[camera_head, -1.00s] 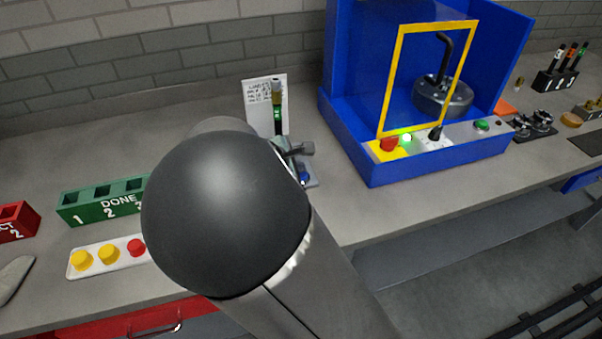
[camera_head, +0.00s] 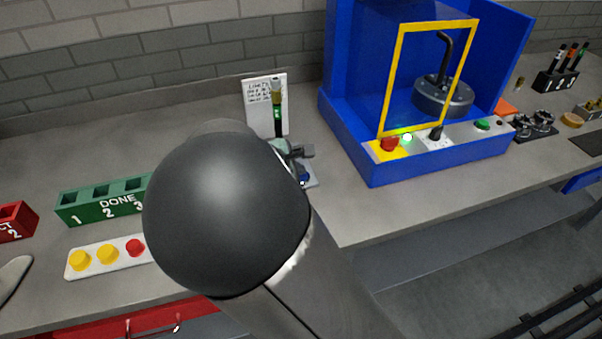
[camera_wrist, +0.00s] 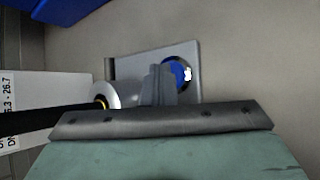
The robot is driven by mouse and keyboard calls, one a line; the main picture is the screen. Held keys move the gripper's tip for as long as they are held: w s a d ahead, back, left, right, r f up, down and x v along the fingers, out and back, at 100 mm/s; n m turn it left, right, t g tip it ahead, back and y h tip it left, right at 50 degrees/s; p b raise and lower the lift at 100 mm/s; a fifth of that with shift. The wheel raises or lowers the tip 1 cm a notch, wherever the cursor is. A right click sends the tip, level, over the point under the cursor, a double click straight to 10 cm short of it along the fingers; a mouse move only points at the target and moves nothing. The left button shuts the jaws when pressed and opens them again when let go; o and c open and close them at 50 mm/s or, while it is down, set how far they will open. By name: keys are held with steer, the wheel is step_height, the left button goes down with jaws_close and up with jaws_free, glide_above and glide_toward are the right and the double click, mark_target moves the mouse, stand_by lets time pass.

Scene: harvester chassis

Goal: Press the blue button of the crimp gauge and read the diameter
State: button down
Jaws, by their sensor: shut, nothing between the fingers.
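The crimp gauge (camera_wrist: 125,66) is a grey plate on the bench. Its round blue button (camera_wrist: 180,74), with a small white patch on it, is at the plate's right in the wrist view. My gripper (camera_wrist: 158,82) is shut and empty, its fingertips just left of the button in the picture; I cannot tell whether they touch it. In the head view my gripper (camera_head: 302,152) is above the gauge, partly hidden by my arm, and only a bit of the gauge (camera_head: 312,181) shows. A black hose with a green band and gold top (camera_head: 277,113) stands there. No diameter reading is legible.
A limits card (camera_head: 252,92) stands behind the gauge. A blue press cabinet (camera_head: 372,172) with a yellow frame is to the right. A green DONE rack (camera_head: 72,215) and a white button panel (camera_head: 92,262) are to the left. Bare bench lies between gauge and cabinet.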

steer(key=shift+r+p, duration=0.75)
steer(key=shift+r, duration=0.15)
steer(key=shift+r, duration=0.1)
step_height(320, 180, up, 5)
steer(key=p, duration=0.4)
stand_by(0.4)
